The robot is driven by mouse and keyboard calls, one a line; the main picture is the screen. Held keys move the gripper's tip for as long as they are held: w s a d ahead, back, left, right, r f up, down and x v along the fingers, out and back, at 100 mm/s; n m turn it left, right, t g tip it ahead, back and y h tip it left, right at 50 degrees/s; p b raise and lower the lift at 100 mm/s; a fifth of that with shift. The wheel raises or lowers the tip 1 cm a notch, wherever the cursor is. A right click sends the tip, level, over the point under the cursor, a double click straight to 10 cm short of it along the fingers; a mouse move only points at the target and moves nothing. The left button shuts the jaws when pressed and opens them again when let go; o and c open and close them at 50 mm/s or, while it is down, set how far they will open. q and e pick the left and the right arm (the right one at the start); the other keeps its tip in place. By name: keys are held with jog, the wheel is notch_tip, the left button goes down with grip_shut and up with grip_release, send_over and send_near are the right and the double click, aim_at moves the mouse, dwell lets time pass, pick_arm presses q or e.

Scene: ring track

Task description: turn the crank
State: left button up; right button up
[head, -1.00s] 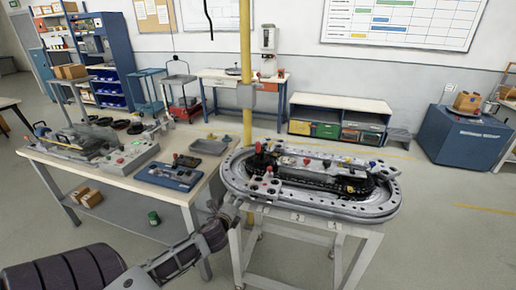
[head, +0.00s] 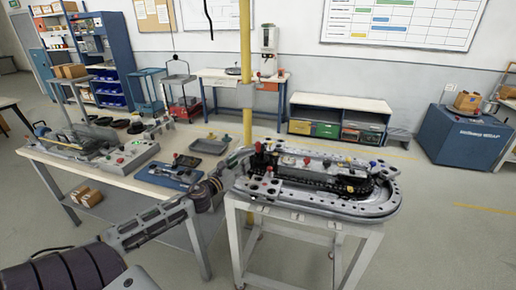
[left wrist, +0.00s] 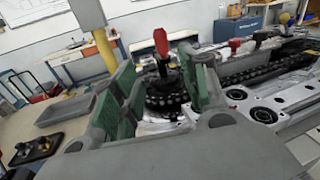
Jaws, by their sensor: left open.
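The crank is a red knob (head: 258,146) on a dark upright post at the left end of the oval ring track (head: 330,208), which stands on a light frame table. In the left wrist view the red knob (left wrist: 160,42) rises above a black chain wheel (left wrist: 165,100). My left gripper (head: 245,156) is at the track's left end, close to the crank. Its green-padded fingers (left wrist: 163,70) are apart, and the crank shows in the gap between them. I cannot tell whether they touch it. My right gripper is not in view.
A workbench (head: 115,175) with a grey tray (head: 209,146), a blue tool tray (head: 170,177) and a control box (head: 130,153) stands to the left. A yellow pole (head: 246,80) rises behind the track. Open floor lies to the right.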

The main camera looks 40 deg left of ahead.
pick_arm(q)
jog(key=shift+w+r+m+h, duration=0.2)
jog(key=shift+r+m+h, duration=0.15)
jog(key=shift+m, duration=0.25)
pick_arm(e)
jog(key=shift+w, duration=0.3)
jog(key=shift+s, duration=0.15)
